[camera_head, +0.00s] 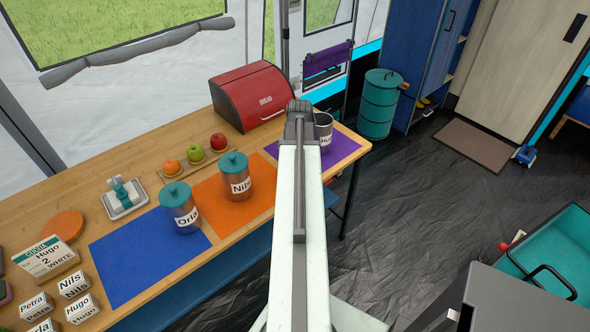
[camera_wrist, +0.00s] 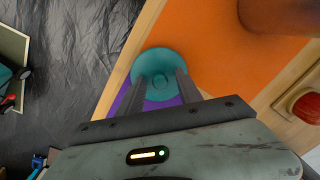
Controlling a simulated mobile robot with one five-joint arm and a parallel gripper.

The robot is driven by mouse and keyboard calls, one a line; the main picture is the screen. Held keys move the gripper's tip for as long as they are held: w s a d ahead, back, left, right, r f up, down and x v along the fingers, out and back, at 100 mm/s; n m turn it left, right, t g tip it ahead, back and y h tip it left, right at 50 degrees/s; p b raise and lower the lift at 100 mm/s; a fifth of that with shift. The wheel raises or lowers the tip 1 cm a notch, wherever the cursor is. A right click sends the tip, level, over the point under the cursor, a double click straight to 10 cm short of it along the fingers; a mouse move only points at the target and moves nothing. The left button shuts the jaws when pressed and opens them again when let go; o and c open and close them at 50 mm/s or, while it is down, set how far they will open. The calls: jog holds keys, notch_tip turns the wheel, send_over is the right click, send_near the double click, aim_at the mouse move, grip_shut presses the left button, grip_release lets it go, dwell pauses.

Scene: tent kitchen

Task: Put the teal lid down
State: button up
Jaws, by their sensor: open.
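The teal lid (camera_wrist: 160,58) shows in the wrist view as a round disc with a small knob, by the orange mat's edge near the table's front edge. My gripper (camera_wrist: 160,80) is open, its two fingers over the lid on either side of the knob. I cannot tell whether the lid touches the surface. In the head view my arm hides the lid and gripper. A grey canister (camera_head: 324,131) stands on the purple mat (camera_head: 342,147), partly behind my arm, with no teal lid visible on it. The Nils canister (camera_head: 236,183) and Orla canister (camera_head: 181,214) wear teal lids.
The orange mat (camera_head: 216,210) and blue mat (camera_head: 130,264) lie left along the table. A red bread box (camera_head: 250,95) and a board with fruit (camera_head: 196,160) stand behind. Labelled blocks (camera_head: 75,285) are at the near left. Dark floor lies beyond the front edge.

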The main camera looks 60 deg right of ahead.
notch_tip(320, 180, up, 12)
jog(key=p, duration=1.2)
jog(key=shift+s+d+r, duration=0.15)
jog(key=shift+s+d, duration=0.05)
jog(key=shift+s, duration=0.2)
